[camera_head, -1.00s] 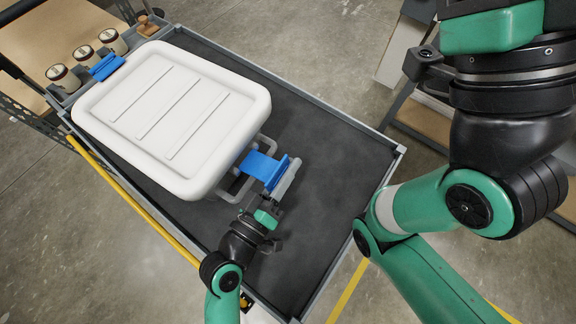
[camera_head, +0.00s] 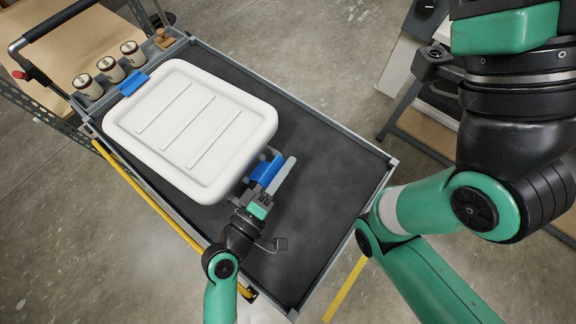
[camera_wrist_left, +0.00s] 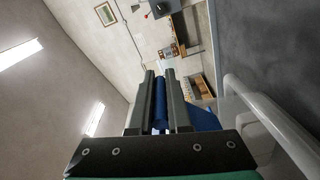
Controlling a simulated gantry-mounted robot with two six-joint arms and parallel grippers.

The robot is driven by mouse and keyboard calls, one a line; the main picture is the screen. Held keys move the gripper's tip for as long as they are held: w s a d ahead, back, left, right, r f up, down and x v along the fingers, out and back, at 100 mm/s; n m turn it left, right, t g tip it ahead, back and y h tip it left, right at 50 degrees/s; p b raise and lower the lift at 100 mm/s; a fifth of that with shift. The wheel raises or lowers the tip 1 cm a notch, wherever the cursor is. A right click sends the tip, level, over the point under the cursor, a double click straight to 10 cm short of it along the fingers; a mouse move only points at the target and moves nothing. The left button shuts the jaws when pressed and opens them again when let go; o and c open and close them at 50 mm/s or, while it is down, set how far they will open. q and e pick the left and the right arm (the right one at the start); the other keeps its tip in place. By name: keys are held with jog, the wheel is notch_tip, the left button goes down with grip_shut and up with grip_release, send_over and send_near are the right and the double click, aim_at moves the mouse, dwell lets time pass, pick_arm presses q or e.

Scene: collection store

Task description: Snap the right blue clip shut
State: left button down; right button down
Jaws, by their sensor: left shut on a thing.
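A white lidded box (camera_head: 190,120) lies on a dark cart tray. The right blue clip (camera_head: 262,171) is at the box's near right end, with its flap tilted up away from the box wall. My left gripper (camera_head: 275,177) is shut on this clip's flap. In the left wrist view, the blue edge of the clip (camera_wrist_left: 160,104) sits between the two grey fingers (camera_wrist_left: 160,88), and more blue shows to their right. The other blue clip (camera_head: 133,83) lies against the box's far left end. My right gripper is out of view.
Several lidded jars (camera_head: 110,68) and a wooden stamp-like object (camera_head: 163,38) stand in the tray at the cart's far end. The dark cart surface (camera_head: 325,165) right of the box is clear. My right arm fills the right side.

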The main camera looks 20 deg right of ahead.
pick_arm(q)
jog(key=shift+w+a+r+n, duration=0.15)
jog(key=shift+r+n, duration=0.1)
jog(key=shift+n, duration=0.15)
jog(key=c, duration=0.9)
grip_release()
jog(key=shift+o, duration=0.2)
jog(key=p+v, duration=0.1)
jog(key=v, duration=1)
jog(key=shift+s+a, duration=0.2)
jog(key=shift+s, duration=0.05)
